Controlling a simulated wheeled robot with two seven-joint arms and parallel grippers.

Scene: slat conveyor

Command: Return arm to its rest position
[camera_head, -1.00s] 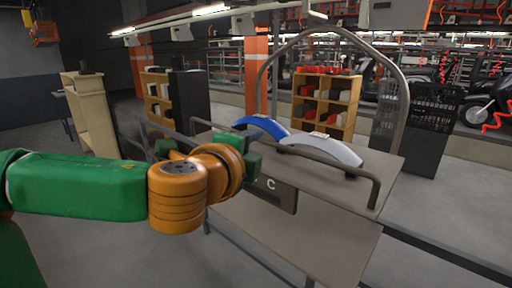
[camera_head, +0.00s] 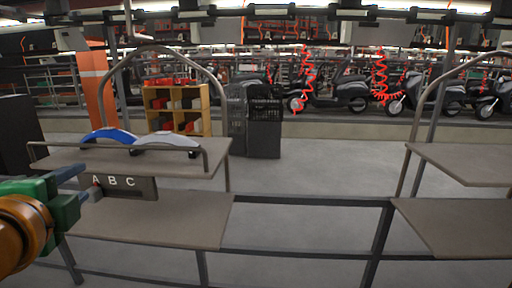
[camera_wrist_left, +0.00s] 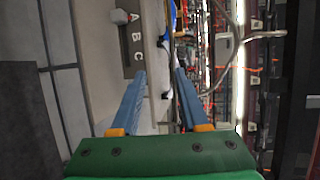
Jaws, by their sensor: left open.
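My left gripper (camera_head: 82,184) is at the left edge of the head view, in front of the cart's "A B C" panel (camera_head: 125,187). In the left wrist view its two blue fingers (camera_wrist_left: 160,100) stand apart with nothing between them. The panel also shows there, to the left of the fingers (camera_wrist_left: 134,40). A blue curved part (camera_head: 108,136) and a white curved part (camera_head: 165,139) lie on the cart's upper shelf (camera_head: 205,160), beyond the gripper. The right gripper is not in view.
The cart's lower shelf (camera_head: 180,222) is bare. A second cart (camera_head: 465,222) with empty shelves stands at the right. A shelf with red bins (camera_head: 196,108), dark crates (camera_head: 263,125) and scooters (camera_head: 345,95) are behind. Open floor (camera_head: 315,180) lies between the carts.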

